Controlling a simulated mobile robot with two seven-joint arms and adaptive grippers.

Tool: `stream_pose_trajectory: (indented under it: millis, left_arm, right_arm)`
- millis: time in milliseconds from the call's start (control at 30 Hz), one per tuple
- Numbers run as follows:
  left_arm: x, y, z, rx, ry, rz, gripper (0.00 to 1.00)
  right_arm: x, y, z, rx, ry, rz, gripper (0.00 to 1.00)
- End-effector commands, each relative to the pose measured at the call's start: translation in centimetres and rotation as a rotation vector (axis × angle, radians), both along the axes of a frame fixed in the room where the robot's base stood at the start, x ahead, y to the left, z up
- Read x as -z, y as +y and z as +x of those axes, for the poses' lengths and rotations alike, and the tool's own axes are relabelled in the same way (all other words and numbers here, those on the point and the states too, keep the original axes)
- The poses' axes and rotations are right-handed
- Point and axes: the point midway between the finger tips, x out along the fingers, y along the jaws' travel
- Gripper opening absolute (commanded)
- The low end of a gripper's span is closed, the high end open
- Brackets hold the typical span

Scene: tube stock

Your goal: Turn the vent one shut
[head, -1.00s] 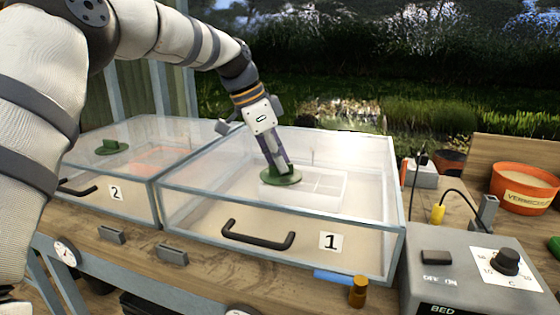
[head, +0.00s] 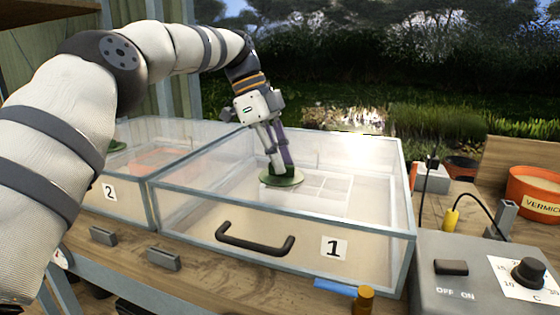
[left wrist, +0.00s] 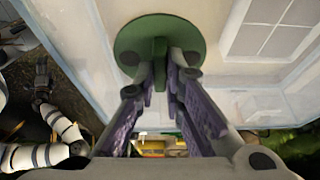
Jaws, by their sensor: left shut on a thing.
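The vent of case 1 is a green round disc (head: 281,178) on the clear lid of the glass case marked 1 (head: 335,248). My left gripper (head: 281,170) reaches down to it from above, fingertips at the disc. In the left wrist view the green vent (left wrist: 128,42) has a raised green grip bar (left wrist: 160,62), and the left gripper (left wrist: 160,75) is shut on this bar from both sides. My right gripper is not in the head view.
Case 2 (head: 108,192) stands to the left with its own green vent (head: 117,146), partly behind my arm. A black handle (head: 255,240) is on case 1's front. A grey control box (head: 480,275) stands at the right, with a vermiculite pot (head: 535,190) behind.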

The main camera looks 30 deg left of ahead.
Motion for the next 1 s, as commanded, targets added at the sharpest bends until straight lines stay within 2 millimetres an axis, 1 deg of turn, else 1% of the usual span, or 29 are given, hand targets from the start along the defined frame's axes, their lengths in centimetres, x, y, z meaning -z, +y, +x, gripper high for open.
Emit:
stream_pose_trajectory:
  millis: [433, 467, 500, 533, 567, 1000]
  left_arm:
    - [0.06, -0.03, -0.01, 0.013, 0.001, 0.002, 0.00]
    - [0.06, -0.04, -0.01, 0.013, 0.001, 0.001, 0.12]
    - [0.06, -0.03, -0.01, 0.013, 0.001, 0.001, 0.21]
    - [0.05, -0.04, -0.01, 0.012, 0.002, 0.001, 0.28]
    - [0.05, -0.04, -0.01, 0.012, 0.002, 0.001, 0.30]
    - [-0.15, 0.00, -0.09, -0.007, 0.000, 0.000, 0.30]
  right_arm:
    - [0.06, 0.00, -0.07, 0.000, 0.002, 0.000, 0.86]
    - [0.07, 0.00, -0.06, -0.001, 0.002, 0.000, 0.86]
    - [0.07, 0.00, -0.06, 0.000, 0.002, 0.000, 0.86]
    - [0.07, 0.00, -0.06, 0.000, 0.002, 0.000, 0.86]
    - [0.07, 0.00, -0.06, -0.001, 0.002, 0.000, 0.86]
    - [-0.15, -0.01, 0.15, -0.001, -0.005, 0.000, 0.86]
